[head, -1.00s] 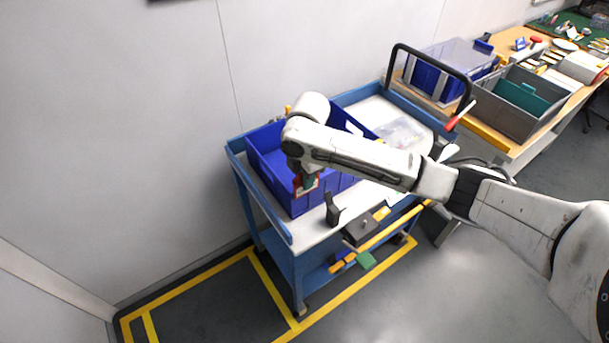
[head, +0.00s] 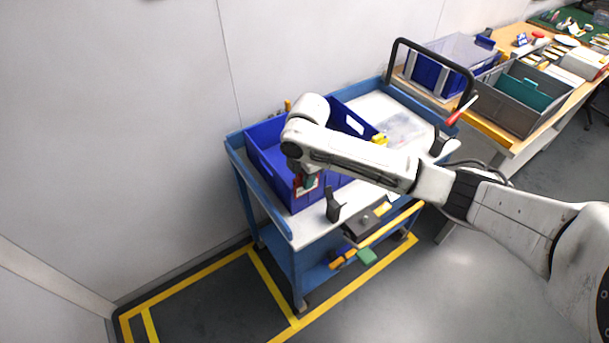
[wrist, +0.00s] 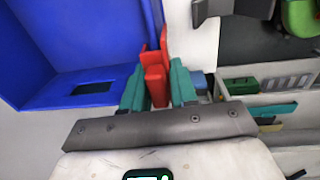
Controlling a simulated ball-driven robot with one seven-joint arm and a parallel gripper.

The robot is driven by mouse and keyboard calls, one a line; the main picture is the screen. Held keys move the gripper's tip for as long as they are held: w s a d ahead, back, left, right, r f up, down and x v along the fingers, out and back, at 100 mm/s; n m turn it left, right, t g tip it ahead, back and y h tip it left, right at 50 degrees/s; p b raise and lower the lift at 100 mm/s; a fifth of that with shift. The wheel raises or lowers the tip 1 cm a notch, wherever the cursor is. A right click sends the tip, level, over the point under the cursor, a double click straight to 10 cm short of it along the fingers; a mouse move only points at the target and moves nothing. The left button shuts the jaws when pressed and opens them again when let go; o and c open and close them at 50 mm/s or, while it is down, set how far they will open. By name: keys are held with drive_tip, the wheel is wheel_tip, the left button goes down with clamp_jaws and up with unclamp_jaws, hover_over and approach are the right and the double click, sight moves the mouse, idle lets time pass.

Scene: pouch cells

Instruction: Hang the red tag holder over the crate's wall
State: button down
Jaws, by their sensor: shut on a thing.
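The red tag holder (wrist: 157,88) is gripped between the teal fingers of my gripper (wrist: 157,93) in the wrist view. Its upper part shows two red prongs beside the top edge of the blue crate's wall (wrist: 75,38). I cannot tell whether the wall lies between the prongs or whether the holder rests on it. In the head view the holder (head: 307,190) shows red with a pale face at the crate's near wall, under my gripper (head: 307,182). The blue crate (head: 283,180) stands on the cart; my arm hides part of it.
The blue cart (head: 232,150) has a pale top. A black upright piece (head: 333,206) stands just right of the crate's near wall. A clear bag (head: 400,128) lies behind my arm. A bench with a grey bin (head: 510,112) stands at the right.

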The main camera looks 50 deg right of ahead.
drive_tip(key=shift+f, duration=0.35)
drive_tip(key=c, duration=0.8)
unclamp_jaws()
drive_tip(key=shift+r, duration=0.1)
wheel_tip(320, 180, up, 11)
drive_tip(key=b, duration=0.1)
drive_tip(key=shift+s+f, duration=0.2)
drive_tip(key=shift+s, duration=0.2)
drive_tip(key=shift+a, duration=0.1)
